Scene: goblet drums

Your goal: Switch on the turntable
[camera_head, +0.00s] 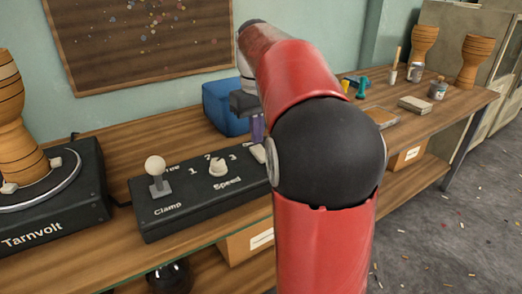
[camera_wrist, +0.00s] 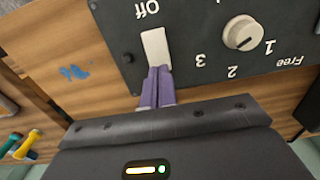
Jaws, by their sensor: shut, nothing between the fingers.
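The turntable (camera_head: 45,185) is a black box marked Tarnvolt with a round platter, at the left of the head view. A wooden goblet drum (camera_head: 14,125) stands on it. The black control box (camera_head: 205,208) beside it carries a white rocker switch (camera_head: 258,153), partly hidden by my arm. In the wrist view the switch (camera_wrist: 155,45) has "Off" printed at its far end. My gripper (camera_wrist: 158,70) is shut and empty; its purple fingertips are at the switch's near end, touching or almost touching. Which side of the rocker is down is unclear. The fingers (camera_head: 257,130) also show in the head view.
The control box also has a white-balled clamp lever (camera_head: 157,172) and a speed knob (camera_head: 218,167); the knob shows in the wrist view (camera_wrist: 241,33). A blue box (camera_head: 224,108) stands behind. Jars, tools and goblet drums (camera_head: 474,60) occupy the bench's right part.

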